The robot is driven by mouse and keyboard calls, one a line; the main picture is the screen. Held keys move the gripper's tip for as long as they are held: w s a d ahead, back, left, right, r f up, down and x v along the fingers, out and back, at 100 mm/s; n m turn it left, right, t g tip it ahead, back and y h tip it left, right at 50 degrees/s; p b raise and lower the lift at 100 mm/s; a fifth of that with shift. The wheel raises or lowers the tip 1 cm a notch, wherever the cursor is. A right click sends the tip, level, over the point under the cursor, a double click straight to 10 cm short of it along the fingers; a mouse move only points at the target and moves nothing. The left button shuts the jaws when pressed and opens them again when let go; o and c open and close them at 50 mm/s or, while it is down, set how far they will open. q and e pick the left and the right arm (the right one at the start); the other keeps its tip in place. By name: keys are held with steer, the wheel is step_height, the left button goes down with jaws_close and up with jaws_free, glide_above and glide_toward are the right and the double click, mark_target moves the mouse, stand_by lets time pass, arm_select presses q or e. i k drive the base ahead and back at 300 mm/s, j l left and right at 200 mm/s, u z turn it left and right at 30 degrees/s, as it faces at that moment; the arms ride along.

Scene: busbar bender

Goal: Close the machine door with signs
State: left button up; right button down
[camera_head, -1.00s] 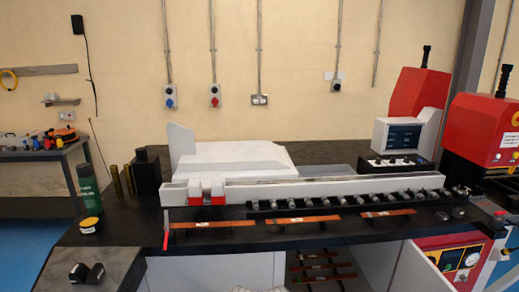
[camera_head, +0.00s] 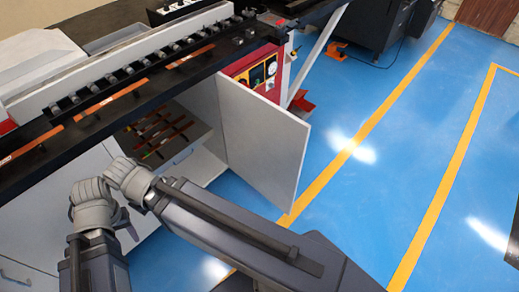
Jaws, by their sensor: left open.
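A plain white machine door (camera_head: 262,140) stands swung open from the cabinet under the bench, jutting out over the blue floor. No signs show on the face turned to me.
The black bench (camera_head: 155,90) with copper bars runs along the upper left. A red panel with gauges (camera_head: 255,75) is above the door's hinge side. The blue floor (camera_head: 370,120) with yellow lines is free to the right.

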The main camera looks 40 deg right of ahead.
mark_target(266, 144)
steer(key=k+l+u, duration=0.1)
steer(key=l, duration=0.45)
steer(key=k+l, duration=0.1)
steer(key=l, duration=0.4)
steer(key=k+l+u, duration=0.15)
steer(key=l, duration=0.9)
steer(key=k+l+u, duration=0.15)
steer(key=l, duration=0.35)
steer(key=k+l, duration=0.2)
steer(key=l, duration=0.3)
steer(key=k+l+u, duration=0.15)
steer(key=l, duration=0.35)
steer(key=k+l+u, duration=0.1)
steer(key=l, duration=0.4)
steer(key=k+l+z, duration=0.1)
steer(key=k+z, duration=0.35)
steer(key=k, duration=0.05)
